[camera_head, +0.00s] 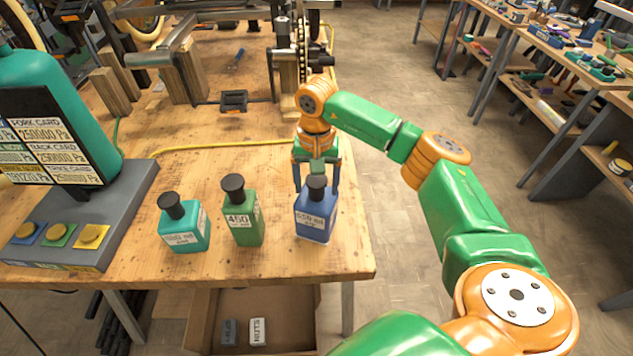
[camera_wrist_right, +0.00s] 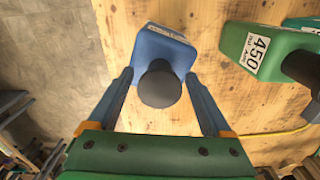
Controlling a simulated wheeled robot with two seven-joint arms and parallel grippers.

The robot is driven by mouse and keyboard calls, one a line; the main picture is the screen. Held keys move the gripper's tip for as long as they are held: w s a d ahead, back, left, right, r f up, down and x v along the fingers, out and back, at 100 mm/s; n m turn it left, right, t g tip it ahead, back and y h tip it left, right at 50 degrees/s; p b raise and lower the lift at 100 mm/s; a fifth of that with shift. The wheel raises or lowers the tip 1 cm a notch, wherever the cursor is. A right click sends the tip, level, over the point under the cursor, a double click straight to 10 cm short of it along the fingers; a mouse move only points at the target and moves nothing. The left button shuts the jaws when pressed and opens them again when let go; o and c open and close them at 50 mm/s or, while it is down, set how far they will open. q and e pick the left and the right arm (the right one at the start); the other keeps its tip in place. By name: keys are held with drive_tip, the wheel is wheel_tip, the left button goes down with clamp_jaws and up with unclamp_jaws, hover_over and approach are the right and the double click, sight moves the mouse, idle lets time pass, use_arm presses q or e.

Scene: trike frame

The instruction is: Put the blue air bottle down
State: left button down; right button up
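The blue air bottle (camera_head: 315,217) has a dark cap and a white label. It stands upright at the right end of a row of bottles near the table's front edge. Its base looks level with the table top; I cannot tell whether it touches. My right gripper (camera_head: 317,187) comes down from above with one finger on each side of the bottle. In the right wrist view, the right gripper's fingers (camera_wrist_right: 160,78) lie against both sides of the blue bottle (camera_wrist_right: 162,45), below its dark cap. My left gripper is not in view.
A green bottle (camera_head: 242,222) marked 450 stands just left of the blue one, and a teal bottle (camera_head: 184,228) further left. A grey stand with buttons (camera_head: 75,245) holds a big teal tank (camera_head: 45,85). A metal frame on wooden blocks (camera_head: 185,70) fills the back.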

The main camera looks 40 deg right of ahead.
drive_tip(key=shift+r, duration=0.3)
wheel_tip(320, 180, up, 8)
drive_tip(key=shift+f+b, duration=0.25)
drive_tip(key=shift+b, duration=0.35)
wheel_tip(320, 180, up, 4)
drive_tip(key=shift+r+p, duration=0.15)
drive_tip(key=shift+p, duration=0.55)
